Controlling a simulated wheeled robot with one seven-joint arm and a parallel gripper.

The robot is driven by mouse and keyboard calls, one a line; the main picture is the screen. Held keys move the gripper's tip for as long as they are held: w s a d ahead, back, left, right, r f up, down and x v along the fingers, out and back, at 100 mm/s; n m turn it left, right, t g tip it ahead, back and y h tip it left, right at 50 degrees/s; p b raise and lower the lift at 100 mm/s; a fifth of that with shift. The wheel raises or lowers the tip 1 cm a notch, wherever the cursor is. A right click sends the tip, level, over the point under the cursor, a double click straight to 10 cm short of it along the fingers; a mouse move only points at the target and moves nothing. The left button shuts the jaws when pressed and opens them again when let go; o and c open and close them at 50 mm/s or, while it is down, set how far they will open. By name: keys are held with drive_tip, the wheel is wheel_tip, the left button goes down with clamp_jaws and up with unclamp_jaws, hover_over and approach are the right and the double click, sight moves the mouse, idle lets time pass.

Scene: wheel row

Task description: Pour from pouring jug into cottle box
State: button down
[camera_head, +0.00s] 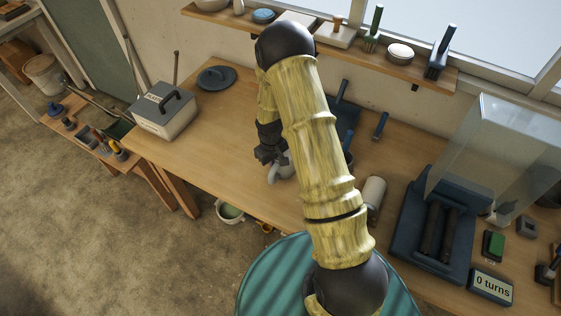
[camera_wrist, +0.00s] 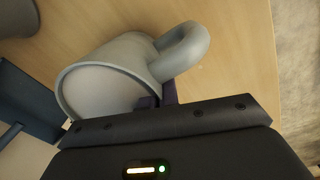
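The pouring jug (camera_wrist: 105,82) is pale grey, with a thick looped handle, and fills the upper middle of the wrist view. Its round end faces the camera. In the head view the jug (camera_head: 283,169) is small, just below my gripper (camera_head: 268,154) and partly hidden by my arm. In the wrist view my gripper's fingers (camera_wrist: 158,97) are close together at the handle's base and appear shut on it. A dark blue structure (camera_head: 345,112) behind my arm may be the cottle box; it is partly hidden, and I cannot tell for certain.
A white cylinder (camera_head: 374,192) stands right of my arm. Farther right are a blue roller machine (camera_head: 405,235), a clear box (camera_head: 510,150) and a "0 turns" display (camera_head: 490,286). A grey lidded case (camera_head: 162,110) stands left. The bench (camera_head: 205,130) between case and jug is clear.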

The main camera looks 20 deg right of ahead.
drive_tip(key=shift+r+p, duration=0.4)
drive_tip(key=shift+r, duration=0.25)
drive_tip(key=shift+r+p, duration=0.6)
drive_tip(key=shift+r, duration=0.4)
idle(0.9)
drive_tip(key=shift+r+p, duration=2)
drive_tip(key=shift+r, duration=0.95)
